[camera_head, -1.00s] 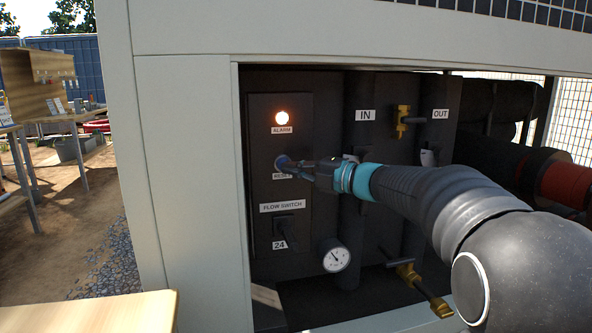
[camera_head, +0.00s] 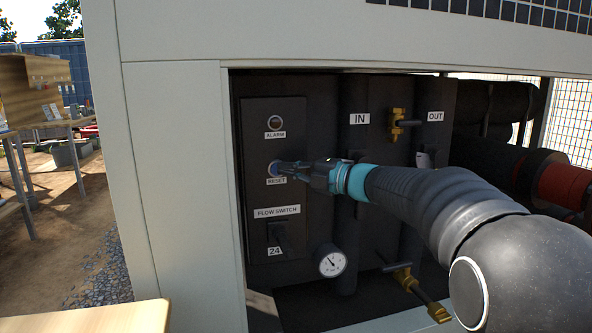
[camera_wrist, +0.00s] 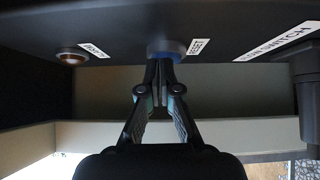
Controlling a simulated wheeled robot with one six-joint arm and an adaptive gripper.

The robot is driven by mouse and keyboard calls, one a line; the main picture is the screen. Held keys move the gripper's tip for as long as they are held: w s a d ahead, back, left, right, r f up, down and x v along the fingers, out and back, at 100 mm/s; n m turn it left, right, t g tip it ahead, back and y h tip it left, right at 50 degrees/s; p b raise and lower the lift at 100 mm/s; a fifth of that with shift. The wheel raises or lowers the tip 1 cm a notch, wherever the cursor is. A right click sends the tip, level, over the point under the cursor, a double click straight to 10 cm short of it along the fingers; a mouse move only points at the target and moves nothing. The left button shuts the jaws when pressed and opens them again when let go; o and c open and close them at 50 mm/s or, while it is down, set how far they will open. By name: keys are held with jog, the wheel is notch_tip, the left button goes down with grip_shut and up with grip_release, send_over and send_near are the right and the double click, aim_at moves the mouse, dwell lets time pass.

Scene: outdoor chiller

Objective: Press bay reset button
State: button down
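The blue reset button (camera_head: 272,170) sits on the dark panel above the RESET label (camera_head: 276,181). In the wrist view the button (camera_wrist: 164,46) shows as a blue round cap in a grey ring. My gripper (camera_head: 281,167) is at the button, reaching in from the right. In the wrist view my gripper (camera_wrist: 160,66) has its fingers together with nothing between them, and the tips appear to touch the button. Exact contact depth is hidden. The alarm lamp (camera_head: 275,123) above is dark; it also shows unlit in the wrist view (camera_wrist: 72,56).
Below are the flow switch (camera_head: 277,236) and a pressure gauge (camera_head: 331,260). Brass valves (camera_head: 397,124) stand to the right, with another lower one (camera_head: 420,290). The pale cabinet frame (camera_head: 180,180) borders the opening. A wooden table edge (camera_head: 90,317) is at lower left.

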jog(key=s+a+b+v, duration=0.1)
jog(key=s+v, duration=0.1)
jog(key=v, duration=1.1)
jog(key=shift+a+b, duration=0.15)
jog(key=shift+b, duration=0.2)
